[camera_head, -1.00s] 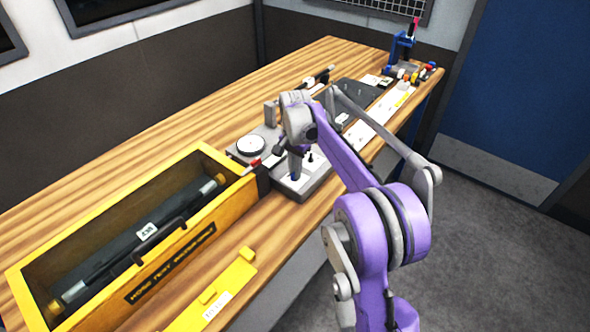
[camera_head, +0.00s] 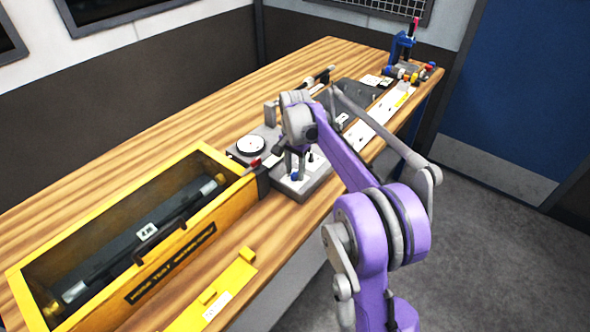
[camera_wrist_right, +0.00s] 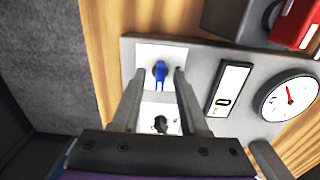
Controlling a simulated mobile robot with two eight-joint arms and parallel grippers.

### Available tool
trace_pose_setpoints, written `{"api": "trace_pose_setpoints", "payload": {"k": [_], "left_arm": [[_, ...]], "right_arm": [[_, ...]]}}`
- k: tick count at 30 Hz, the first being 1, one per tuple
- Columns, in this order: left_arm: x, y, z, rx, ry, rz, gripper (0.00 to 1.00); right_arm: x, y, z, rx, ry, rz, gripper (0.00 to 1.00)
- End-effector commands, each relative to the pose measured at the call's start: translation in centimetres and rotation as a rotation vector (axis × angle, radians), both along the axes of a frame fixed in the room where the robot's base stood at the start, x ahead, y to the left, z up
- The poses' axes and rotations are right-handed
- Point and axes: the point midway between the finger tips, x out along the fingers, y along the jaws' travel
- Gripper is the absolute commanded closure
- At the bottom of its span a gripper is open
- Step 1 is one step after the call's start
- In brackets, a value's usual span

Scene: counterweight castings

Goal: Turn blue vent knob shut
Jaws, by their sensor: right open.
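The blue vent knob (camera_head: 295,176) sits on the grey panel (camera_head: 318,184) near the table's front edge. In the wrist view the knob (camera_wrist_right: 160,73) is on a white plate, its narrow handle toward the bottom of the picture. My right gripper (camera_head: 296,172) is over the panel, its fingers pointing down. In the wrist view the gripper (camera_wrist_right: 159,73) is open, with one finger on each side of the knob and a visible gap to both. My left gripper is not in view.
A black knob (camera_wrist_right: 160,124), a white display (camera_wrist_right: 228,88) and a round gauge (camera_wrist_right: 290,98) are on the same panel. A yellow case (camera_head: 215,225) holding a dark cylinder stands left. A blue stand (camera_head: 402,50) is at the far end.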

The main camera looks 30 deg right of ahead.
Motion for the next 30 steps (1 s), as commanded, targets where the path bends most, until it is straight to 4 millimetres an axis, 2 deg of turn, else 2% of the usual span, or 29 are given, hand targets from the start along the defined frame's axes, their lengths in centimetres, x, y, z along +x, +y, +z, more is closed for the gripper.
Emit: {"api": "trace_pose_setpoints", "payload": {"k": [5, 12, 18, 22, 30], "left_arm": [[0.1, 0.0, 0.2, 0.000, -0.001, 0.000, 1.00], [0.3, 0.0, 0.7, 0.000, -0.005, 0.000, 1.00], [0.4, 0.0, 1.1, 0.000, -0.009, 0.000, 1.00], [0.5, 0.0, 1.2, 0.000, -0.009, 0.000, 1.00], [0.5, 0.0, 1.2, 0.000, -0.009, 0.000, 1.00]], "right_arm": [[0.0, 0.0, 1.7, 0.000, 0.000, 0.000, 0.56], [0.0, 0.0, 6.6, 0.000, -0.001, 0.000, 0.56], [0.0, 0.0, 9.8, 0.000, 0.000, 0.000, 0.56], [0.0, 0.0, 10.7, 0.000, 0.000, 0.000, 0.56], [0.0, 0.0, 10.8, 0.000, 0.000, 0.000, 0.56]]}}
